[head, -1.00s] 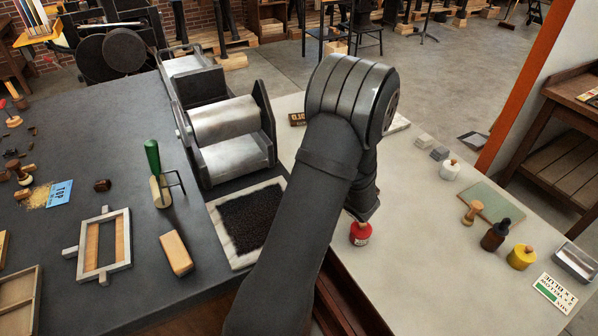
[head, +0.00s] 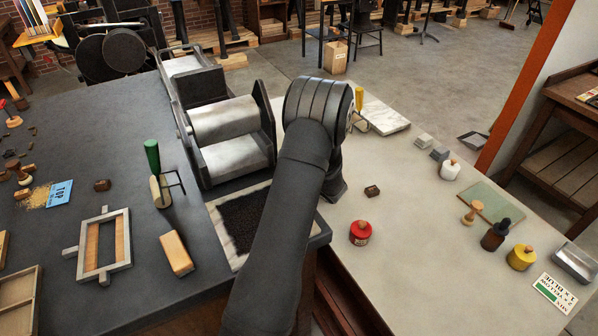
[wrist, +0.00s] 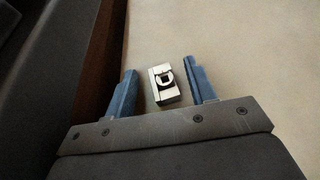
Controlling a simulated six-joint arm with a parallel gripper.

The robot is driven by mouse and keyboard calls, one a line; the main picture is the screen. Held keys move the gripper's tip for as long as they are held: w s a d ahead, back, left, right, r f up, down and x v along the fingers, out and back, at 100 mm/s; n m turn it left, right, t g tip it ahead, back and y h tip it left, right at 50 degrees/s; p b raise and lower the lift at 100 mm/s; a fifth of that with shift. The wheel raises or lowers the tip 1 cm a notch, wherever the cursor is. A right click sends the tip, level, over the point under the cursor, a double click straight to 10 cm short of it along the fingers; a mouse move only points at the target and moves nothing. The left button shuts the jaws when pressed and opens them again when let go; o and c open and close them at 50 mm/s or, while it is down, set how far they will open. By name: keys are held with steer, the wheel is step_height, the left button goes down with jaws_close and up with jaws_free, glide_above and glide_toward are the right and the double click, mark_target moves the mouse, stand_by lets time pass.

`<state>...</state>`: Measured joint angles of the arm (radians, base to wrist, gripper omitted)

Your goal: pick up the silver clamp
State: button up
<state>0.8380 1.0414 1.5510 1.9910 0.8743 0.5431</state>
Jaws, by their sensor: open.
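The silver clamp (wrist: 164,84) shows in the wrist view as a small pale metal block with a dark round part on its face. It lies on the light tabletop (wrist: 240,50). My gripper (wrist: 163,73) is open, with one blue finger on each side of the clamp in the picture. A gap shows on both sides, with no visible contact. I cannot tell how far above the clamp the fingertips are. In the head view my arm hides the clamp and the fingers.
A dark wooden edge (wrist: 103,60) runs left of the fingers. In the head view, a red jar (head: 360,233) and a small dark block (head: 372,191) stand right of my arm. A roller press (head: 225,120) stands left. Light tabletop between the jars is clear.

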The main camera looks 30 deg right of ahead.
jaws_close()
steer(key=shift+r, duration=0.1)
